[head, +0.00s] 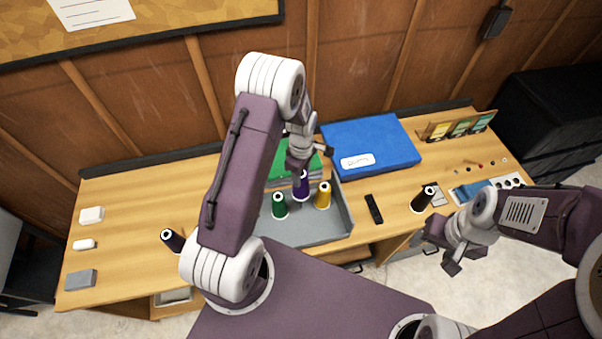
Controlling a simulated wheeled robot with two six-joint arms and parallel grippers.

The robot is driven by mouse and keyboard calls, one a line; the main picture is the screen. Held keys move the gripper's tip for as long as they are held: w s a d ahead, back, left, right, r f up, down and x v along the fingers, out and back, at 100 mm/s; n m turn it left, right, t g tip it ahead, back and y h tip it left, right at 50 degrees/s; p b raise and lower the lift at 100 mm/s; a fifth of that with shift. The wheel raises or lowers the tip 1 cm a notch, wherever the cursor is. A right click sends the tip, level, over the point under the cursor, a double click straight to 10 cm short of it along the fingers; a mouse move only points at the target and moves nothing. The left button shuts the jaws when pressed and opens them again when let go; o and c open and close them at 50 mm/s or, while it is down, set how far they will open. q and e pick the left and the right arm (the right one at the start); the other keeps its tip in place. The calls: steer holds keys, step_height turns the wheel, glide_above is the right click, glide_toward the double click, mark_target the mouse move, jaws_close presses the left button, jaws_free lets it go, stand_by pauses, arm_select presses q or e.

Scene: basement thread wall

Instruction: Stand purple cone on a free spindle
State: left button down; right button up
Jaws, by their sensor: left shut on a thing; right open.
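My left gripper (299,164) reaches down over the grey tray (343,214) and is shut on the purple cone (301,188). The cone is upright, between and slightly behind the green cone (279,206) and the yellow cone (322,196), which stand in the tray. I cannot tell whether the purple cone's base touches anything. No bare spindle is clearly visible; my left arm hides the tray's left part. My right gripper (452,256) is open and empty in front of the bench's right half.
A dark cone (172,240) stands left of my arm, and a brown-black cone (423,199) at right. A blue box (370,143) and green stack (283,170) are behind the tray. A black remote (374,209) lies right of it.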

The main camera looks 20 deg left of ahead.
arm_select(q)
steer(key=shift+s+d+f+b, duration=0.15)
steer(key=shift+s+f+b, duration=0.05)
steer(key=shift+f+b, duration=0.2)
step_height(320, 180, down, 8)
steer(key=b, duration=0.6)
steer(key=shift+b, duration=0.3)
steer(key=shift+w+f+b, duration=0.15)
steer(key=shift+f+b, duration=0.25)
steer(key=shift+f, duration=0.35)
steer(key=shift+r, duration=0.15)
steer(key=shift+f, duration=0.2)
